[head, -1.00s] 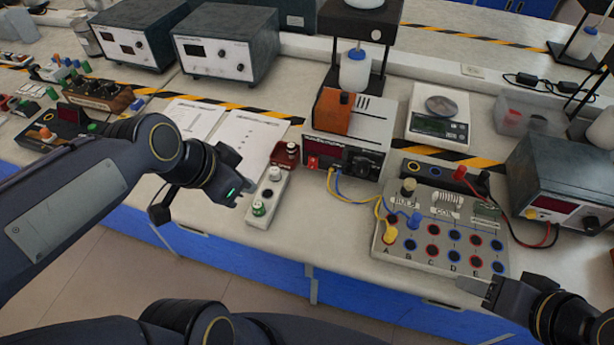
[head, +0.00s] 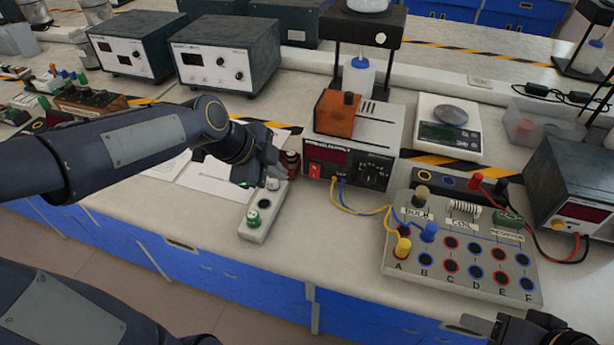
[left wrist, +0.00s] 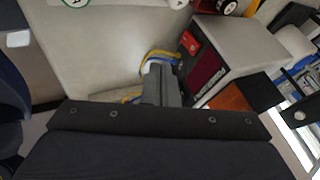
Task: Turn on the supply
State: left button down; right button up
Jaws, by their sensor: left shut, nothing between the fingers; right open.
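The power supply (head: 342,166) stands mid-bench, with a red rocker switch (head: 314,170) at the left of its front, a dark display and a black knob (head: 373,174). In the left wrist view the supply (left wrist: 228,48) is at the upper right, with its red switch (left wrist: 191,42) on the near face. I cannot read the switch's position. My left gripper (head: 268,178) is shut and empty, left of the supply and apart from it; its fingers (left wrist: 160,84) point toward the supply's front. My right gripper (head: 482,325) is open at the lower right, partly cut off.
Yellow and blue leads run from the supply to a grey socket board (head: 460,262) on the right. A pale block with a green terminal (head: 253,219) lies under my left gripper. An orange block (head: 337,113) sits on the supply. A scale (head: 449,130) stands behind.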

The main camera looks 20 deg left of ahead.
aim_at(314, 171)
pick_arm(q)
jog(key=x, duration=1)
jog(key=shift+s+b, duration=0.1)
jog(key=shift+b, duration=0.25)
jog(key=w, duration=0.4)
jog(key=shift+f+p, duration=0.25)
jog(key=shift+p, duration=0.05)
jog(key=shift+w, duration=0.1)
jog(key=shift+w+f+t+b, duration=0.1)
jog(key=shift+f+t+b, duration=0.25)
jog(key=shift+b, duration=0.5)
jog(key=shift+w+r, duration=0.1)
jog(key=shift+r, duration=0.25)
jog(key=shift+r, duration=0.1)
